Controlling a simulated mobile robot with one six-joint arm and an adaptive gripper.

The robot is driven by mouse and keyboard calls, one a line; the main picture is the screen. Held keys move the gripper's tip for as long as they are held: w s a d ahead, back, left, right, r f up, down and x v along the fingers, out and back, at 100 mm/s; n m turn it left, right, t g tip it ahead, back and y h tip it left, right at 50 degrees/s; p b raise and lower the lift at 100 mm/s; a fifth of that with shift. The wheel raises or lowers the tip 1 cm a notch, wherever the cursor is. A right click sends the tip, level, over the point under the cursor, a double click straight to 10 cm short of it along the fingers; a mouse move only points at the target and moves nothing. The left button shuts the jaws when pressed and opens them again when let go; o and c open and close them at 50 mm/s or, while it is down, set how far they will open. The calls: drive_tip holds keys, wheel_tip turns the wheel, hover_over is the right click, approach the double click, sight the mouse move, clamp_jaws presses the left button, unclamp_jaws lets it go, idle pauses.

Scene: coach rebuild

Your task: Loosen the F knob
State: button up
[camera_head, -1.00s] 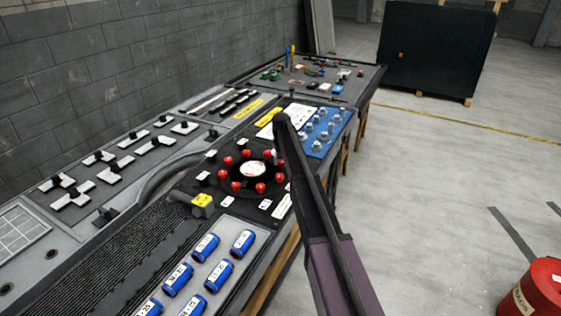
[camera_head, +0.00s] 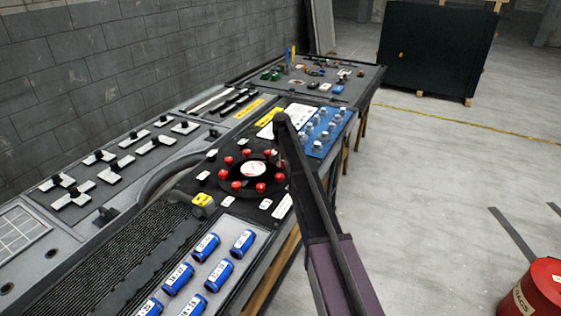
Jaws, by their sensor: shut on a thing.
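A round dark dial plate with a white centre disc (camera_head: 254,168) sits on the console. Several red knobs (camera_head: 261,187) stand in a ring around it. Small white labels lie around the ring, but their letters are too small to read, so I cannot tell which knob is F. My dark arm (camera_head: 312,215) reaches up from the bottom and passes just right of the ring, covering part of the console there. I cannot make out my gripper or its fingertips. They are hidden or merge with the dark arm.
Blue cylinders (camera_head: 219,273) lie in front of the ring, near a yellow block (camera_head: 203,200). A blue panel with pale knobs (camera_head: 325,126) is behind. A red drum (camera_head: 541,292) stands on open floor at right.

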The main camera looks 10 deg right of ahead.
idle(0.5)
drive_tip(key=o, duration=1.2)
drive_tip(key=shift+w, duration=0.1)
drive_tip(key=shift+c, duration=0.2)
drive_tip(key=shift+r, duration=0.1)
